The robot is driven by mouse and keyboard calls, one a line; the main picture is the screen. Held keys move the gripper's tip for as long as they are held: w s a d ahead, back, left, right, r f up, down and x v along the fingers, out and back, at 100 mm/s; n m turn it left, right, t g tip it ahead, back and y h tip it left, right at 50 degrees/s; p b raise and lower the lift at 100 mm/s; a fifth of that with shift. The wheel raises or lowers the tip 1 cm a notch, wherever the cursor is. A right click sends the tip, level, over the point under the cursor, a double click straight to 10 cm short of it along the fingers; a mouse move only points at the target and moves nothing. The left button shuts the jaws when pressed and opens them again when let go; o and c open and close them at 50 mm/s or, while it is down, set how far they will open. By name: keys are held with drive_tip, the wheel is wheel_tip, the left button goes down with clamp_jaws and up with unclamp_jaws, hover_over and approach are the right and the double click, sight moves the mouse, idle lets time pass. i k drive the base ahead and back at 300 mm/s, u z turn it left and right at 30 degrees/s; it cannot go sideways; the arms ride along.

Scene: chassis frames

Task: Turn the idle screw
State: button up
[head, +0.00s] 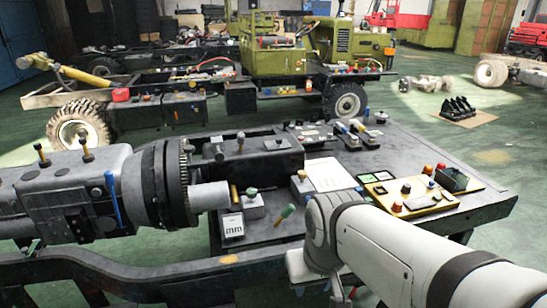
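My white arm comes in from the lower right. My gripper (341,296) is at its end, low in the picture, mostly hidden behind the arm and cut off by the bottom edge. I cannot tell whether its fingers are open or whether they touch anything. I cannot pick out the idle screw with certainty.
A large grey engine and gearbox unit (60,195) with a toothed ring fills the left. The dark bench (440,150) carries a white sheet (326,174), a yellow control panel (412,194) and a box marked "mm" (232,226). A green vehicle (345,50) stands behind, across open floor.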

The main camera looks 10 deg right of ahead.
sight(302, 174)
drive_tip(key=i, duration=0.95)
drive_tip(key=u, duration=0.05)
